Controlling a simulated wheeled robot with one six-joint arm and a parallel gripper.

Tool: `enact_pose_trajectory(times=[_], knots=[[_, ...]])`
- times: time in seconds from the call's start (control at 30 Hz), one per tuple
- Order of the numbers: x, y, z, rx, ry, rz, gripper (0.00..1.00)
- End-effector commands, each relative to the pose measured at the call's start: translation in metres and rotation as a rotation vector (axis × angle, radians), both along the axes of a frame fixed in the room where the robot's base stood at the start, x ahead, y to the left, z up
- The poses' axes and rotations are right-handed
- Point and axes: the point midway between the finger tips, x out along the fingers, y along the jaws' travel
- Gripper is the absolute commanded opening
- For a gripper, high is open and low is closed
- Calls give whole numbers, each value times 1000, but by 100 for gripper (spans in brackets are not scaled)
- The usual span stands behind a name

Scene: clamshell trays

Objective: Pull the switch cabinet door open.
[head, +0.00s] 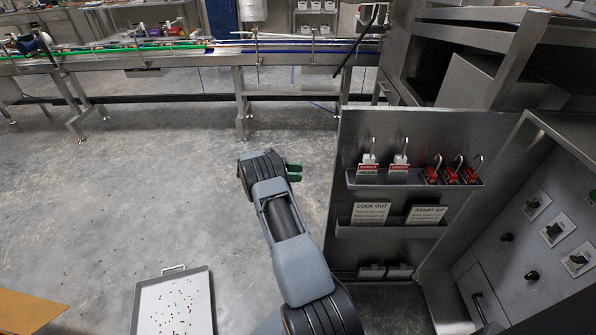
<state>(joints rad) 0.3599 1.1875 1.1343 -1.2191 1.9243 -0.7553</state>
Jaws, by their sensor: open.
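The switch cabinet door (345,255) stands swung wide open, its inner face toward me. It carries two shelves with padlocks, red tags and lock-out cards. The cabinet (500,235) is at the right, with several rotary switches on its grey panel. My arm reaches up the middle of the view, left of the door. Green parts of my gripper (293,172) show just past the wrist, left of the door and apart from it in the picture. My gripper is open, with nothing seen in it; the wrist hides part of it. The door's outer face and any handle on it are hidden.
A tray (208,300) with small dark bits lies at the lower left. A long conveyor (180,50) runs across the back. A steel frame (480,38) stands behind the cabinet. The concrete floor left of my arm is mostly clear.

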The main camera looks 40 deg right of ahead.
Motion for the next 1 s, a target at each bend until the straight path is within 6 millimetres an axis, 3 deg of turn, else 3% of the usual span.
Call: enact_pose_trajectory(times=[1.0], knots=[[4, 12, -1, 1, -1, 0, 40]])
